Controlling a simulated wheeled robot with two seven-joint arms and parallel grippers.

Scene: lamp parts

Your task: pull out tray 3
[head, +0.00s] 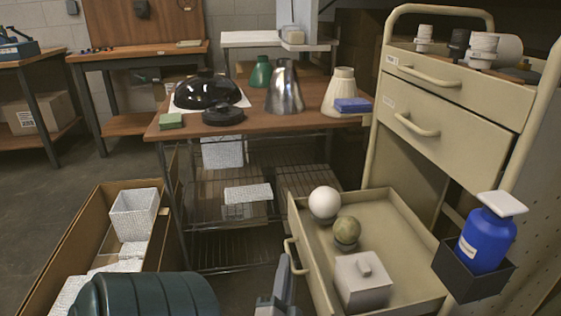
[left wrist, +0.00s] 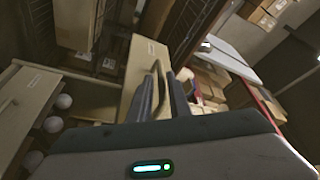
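The beige cart holds a top drawer (head: 430,80), a second drawer (head: 440,125) and a low tray (head: 395,235) that stands pulled out. I take this low tray for tray 3; I cannot read its label. In it are a white ball (head: 324,202), a greenish ball (head: 346,230) and a lidded white box (head: 363,281). My left gripper (head: 284,278) is at the tray's front handle (head: 292,257). In the left wrist view the fingers (left wrist: 162,88) stand apart with the handle (left wrist: 155,84) between their tips. My right gripper is out of view.
A wooden table (head: 240,122) with lamp shades stands behind the tray. A cardboard box (head: 75,245) with white cartons is at the left. A blue bottle (head: 487,240) sits in a dark holder (head: 465,280) on the cart's right side. Floor shows between box and tray.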

